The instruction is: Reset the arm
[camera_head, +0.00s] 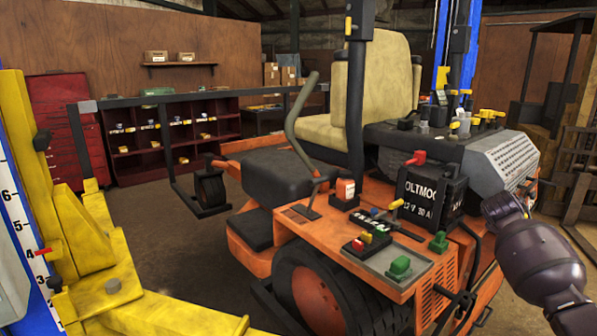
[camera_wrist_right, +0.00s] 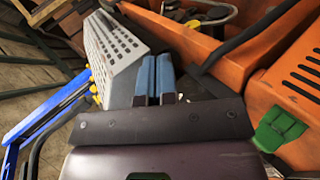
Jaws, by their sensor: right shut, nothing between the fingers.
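My right arm (camera_head: 535,260) comes in at the right edge of the head view, beside the orange mower (camera_head: 400,275). In the right wrist view, my right gripper (camera_wrist_right: 155,75) has its two blue-grey fingers side by side, shut with nothing between them. The fingers point toward the mower's perforated grey cover (camera_wrist_right: 112,55), and the orange body (camera_wrist_right: 190,40) lies to their right. Whether they touch anything is hard to tell. My left gripper is not in view.
A yellow lift post (camera_head: 75,215) stands at left. Shelves (camera_head: 175,150) and a red cabinet (camera_head: 62,120) are behind.

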